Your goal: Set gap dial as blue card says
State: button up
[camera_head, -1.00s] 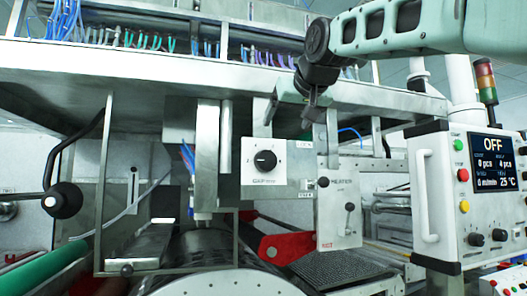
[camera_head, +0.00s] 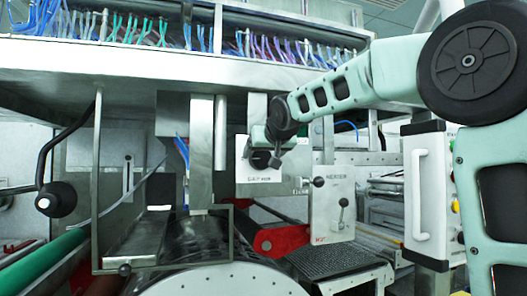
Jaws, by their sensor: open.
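The gap dial's white plate (camera_head: 244,173) is on the machine at the centre of the head view, with small dark lettering on its lower part. My gripper (camera_head: 268,158) is in front of this plate and covers the knob, so the knob's pointer and most of its scale are hidden. The gripper is open and small in the view. I cannot tell whether its fingers touch the knob. I do not make out a blue card.
A heater panel (camera_head: 333,215) with a lever stands right of the dial plate. A control box (camera_head: 427,190) with a white handle is at the right; my arm hides its display. A black lever knob (camera_head: 57,199) sticks out at left. A drum (camera_head: 205,235) lies below.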

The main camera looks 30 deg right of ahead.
jog(key=shift+w+f, duration=0.1)
jog(key=shift+w, duration=0.15)
jog(key=c, duration=1)
jog(key=shift+o, duration=0.3)
